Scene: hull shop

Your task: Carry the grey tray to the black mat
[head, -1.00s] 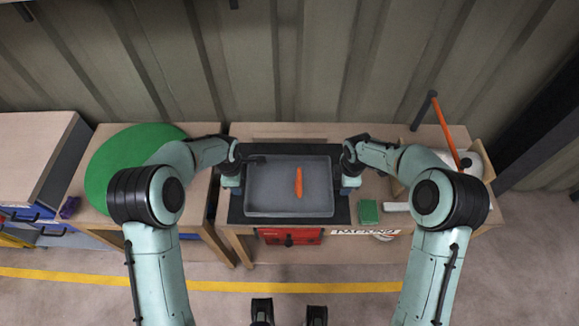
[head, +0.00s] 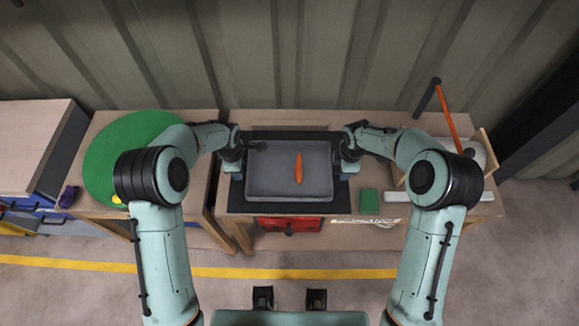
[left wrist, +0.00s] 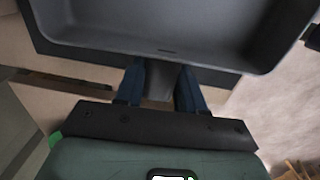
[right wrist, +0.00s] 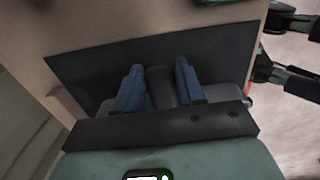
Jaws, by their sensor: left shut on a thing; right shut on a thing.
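The grey tray (head: 262,185) is over the black mat (head: 340,208), with mat showing on all sides of it. An orange carrot-shaped thing (head: 299,168) lies in the tray. My left gripper (head: 236,166) is shut on the tray's left end, and my right gripper (head: 345,166) on its right end. In the left wrist view the fingers (left wrist: 160,88) close around a grey grip below the tray wall (left wrist: 160,48). In the right wrist view the fingers (right wrist: 160,85) hold the other grip above the mat (right wrist: 95,68). I cannot tell whether the tray touches the mat.
A green block (head: 369,201) and a white bar (head: 398,196) lie right of the mat. An orange-and-black tool (head: 446,118) stands at the back right. A round green mat (head: 115,155) covers the left table. A red box (head: 290,224) is below the bench top. A corrugated wall stands behind.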

